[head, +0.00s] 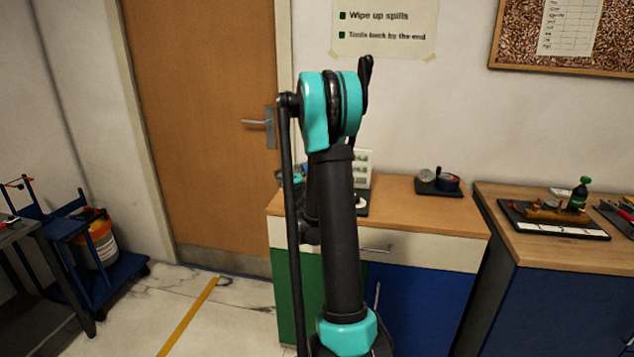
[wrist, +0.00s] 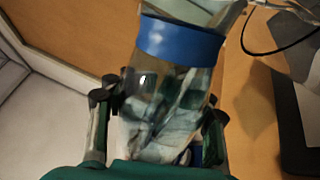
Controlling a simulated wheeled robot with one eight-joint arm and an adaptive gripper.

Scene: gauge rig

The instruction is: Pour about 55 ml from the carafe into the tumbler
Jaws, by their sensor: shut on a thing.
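In the wrist view, the carafe (wrist: 178,42) is a clear glass vessel with a wide blue band, and it fills the middle of the picture. My gripper (wrist: 158,112) is shut on it, with one dark finger on each side of the glass below the band. The glass is see-through with blurred reflections, so I cannot tell the liquid level. The carafe's rim end runs to the top edge of the view. I cannot make out the tumbler in either view. In the head view my arm hides the gripper and the carafe.
A wooden-topped cabinet (head: 425,217) stands behind my arm, with a dark tray holding small round items (head: 438,182). A second bench (head: 535,250) at right carries a black board with tools. A blue cart (head: 100,285) stands at left, near a door (head: 205,130).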

